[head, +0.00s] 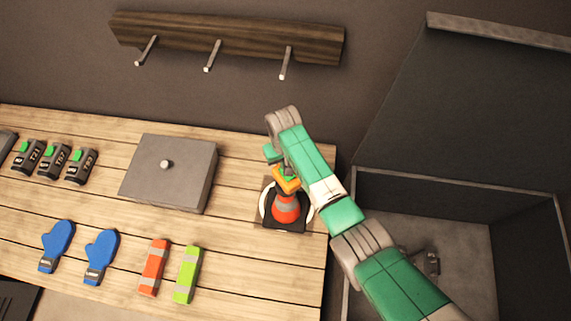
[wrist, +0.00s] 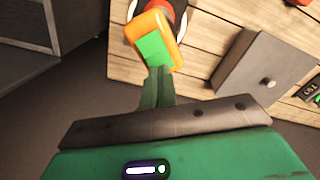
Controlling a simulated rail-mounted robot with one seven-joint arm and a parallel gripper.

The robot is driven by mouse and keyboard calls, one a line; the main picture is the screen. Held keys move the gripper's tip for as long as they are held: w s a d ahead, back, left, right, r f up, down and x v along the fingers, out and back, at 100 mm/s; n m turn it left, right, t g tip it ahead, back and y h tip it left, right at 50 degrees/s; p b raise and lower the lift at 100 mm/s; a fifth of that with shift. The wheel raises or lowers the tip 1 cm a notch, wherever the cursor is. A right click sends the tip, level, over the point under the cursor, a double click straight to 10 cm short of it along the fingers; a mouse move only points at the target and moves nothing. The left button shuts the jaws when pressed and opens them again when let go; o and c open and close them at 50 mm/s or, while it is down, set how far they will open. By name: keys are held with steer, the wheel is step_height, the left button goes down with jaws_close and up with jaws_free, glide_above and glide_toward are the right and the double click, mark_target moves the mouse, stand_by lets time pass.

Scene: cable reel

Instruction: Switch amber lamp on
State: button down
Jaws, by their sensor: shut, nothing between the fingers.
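The amber lamp (head: 287,184) sits on top of an orange traffic cone (head: 285,208) with a grey band and dark base, near the table's right end. In the wrist view the lamp (wrist: 172,28) is an orange block with a green patch (wrist: 155,47) on the face toward me. My gripper (wrist: 159,72) is shut and empty, its fingertips at the lower edge of that green patch. I cannot tell whether they touch it. In the head view my wrist is above and beside the lamp, and the fingertips are mostly hidden. No glow is clear on the lamp.
A grey box (head: 170,172) with a knob stands left of the cone. Blue mitts (head: 58,246), orange and lime strips (head: 187,274) and black canisters (head: 80,166) lie further left. A peg rail (head: 225,38) hangs above. A grey open bin (head: 470,225) is at right.

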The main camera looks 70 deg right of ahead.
steer(key=shift+f+b, duration=0.8)
steer(key=shift+f, duration=0.2)
stand_by(0.5)
steer(key=shift+r, duration=0.1)
step_height(320, 180, up, 7)
steer(key=p, duration=0.7)
stand_by(0.4)
